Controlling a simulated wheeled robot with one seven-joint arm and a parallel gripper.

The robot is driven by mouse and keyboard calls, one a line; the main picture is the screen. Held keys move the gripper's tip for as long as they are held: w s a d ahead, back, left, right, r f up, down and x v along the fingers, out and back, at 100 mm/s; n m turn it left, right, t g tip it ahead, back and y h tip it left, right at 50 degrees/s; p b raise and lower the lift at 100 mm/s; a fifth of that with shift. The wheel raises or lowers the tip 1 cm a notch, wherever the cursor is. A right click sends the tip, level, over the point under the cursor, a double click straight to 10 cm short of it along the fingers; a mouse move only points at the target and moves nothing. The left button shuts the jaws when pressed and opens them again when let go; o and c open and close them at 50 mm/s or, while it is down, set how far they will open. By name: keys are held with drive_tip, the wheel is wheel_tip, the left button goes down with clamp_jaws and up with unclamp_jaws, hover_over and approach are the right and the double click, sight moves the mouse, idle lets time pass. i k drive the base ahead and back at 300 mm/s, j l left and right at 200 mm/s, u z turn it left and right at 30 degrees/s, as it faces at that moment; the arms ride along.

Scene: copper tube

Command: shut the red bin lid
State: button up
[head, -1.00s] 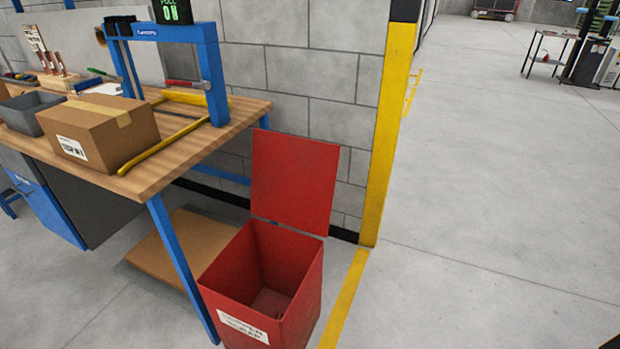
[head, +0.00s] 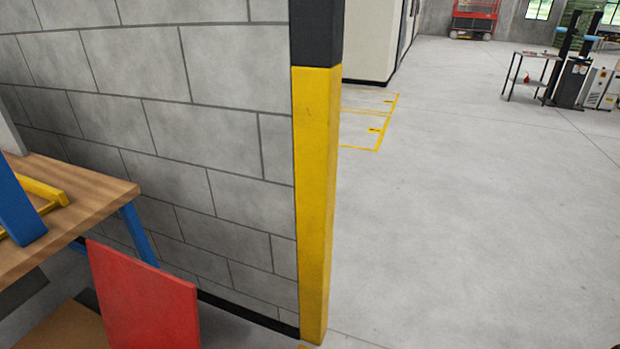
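The red bin lid (head: 145,301) stands raised, nearly upright, at the bottom left of the head view, close to the block wall. Its lower part and the red bin itself are cut off by the bottom edge of the picture. My gripper is not in view.
A wooden workbench (head: 75,205) with blue legs stands at the left, with part of a yellow-handled tool (head: 45,194) on it. A block wall (head: 190,130) ends at a yellow and black corner post (head: 315,200). The floor (head: 470,220) to the right is wide and clear.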

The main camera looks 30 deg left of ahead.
sight(142, 305)
drive_tip(key=i, duration=2.05)
drive_tip(key=i+u, duration=0.25)
drive_tip(key=i, duration=0.15)
drive_tip(key=i+l+u, duration=0.25)
drive_tip(key=i, duration=0.15)
drive_tip(key=i+l+u, duration=0.15)
drive_tip(key=i+u, duration=0.15)
drive_tip(key=u, duration=3.55)
drive_tip(key=l, duration=0.1)
